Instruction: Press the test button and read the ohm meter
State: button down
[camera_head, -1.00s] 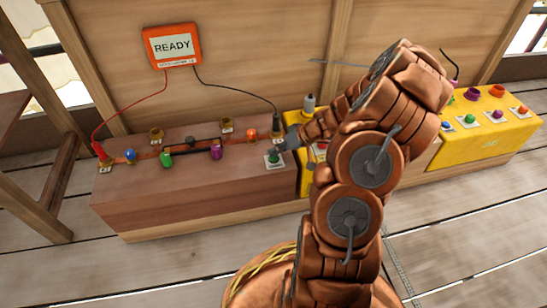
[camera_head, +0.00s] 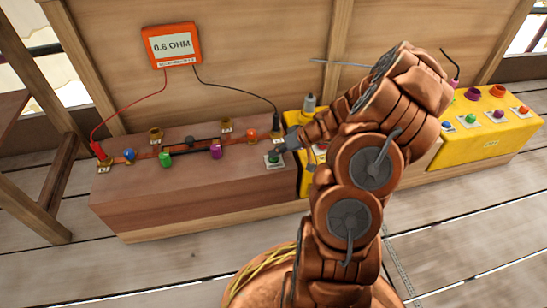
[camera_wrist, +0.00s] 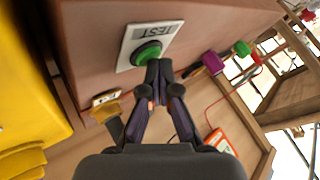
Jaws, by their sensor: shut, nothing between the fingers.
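The orange ohm meter (camera_head: 172,45) hangs on the wooden back panel and its screen reads "0.6 OHM". A red lead and a black lead run from it to the two ends of the row on the brown box (camera_head: 200,190). The green test button (camera_head: 274,158) sits on a white plate at the box's right end. In the wrist view the button (camera_wrist: 147,53) shows beside the word TEST. My gripper (camera_wrist: 158,68) is shut and empty, its fingertips at the button's edge, seemingly touching it. How far the button is pushed in cannot be told.
Coloured knobs, among them a purple one (camera_head: 215,152), and brass fittings stand along the brown box. A yellow box (camera_head: 490,125) with several buttons stands to the right, partly behind my arm. Wooden posts frame the left. The plank floor in front is clear.

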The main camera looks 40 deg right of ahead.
aim_at(276, 158)
jog(key=shift+r, duration=0.85)
jog(key=shift+p, duration=0.3)
jog(key=shift+r+p, duration=0.95)
jog(key=shift+r, duration=1.6)
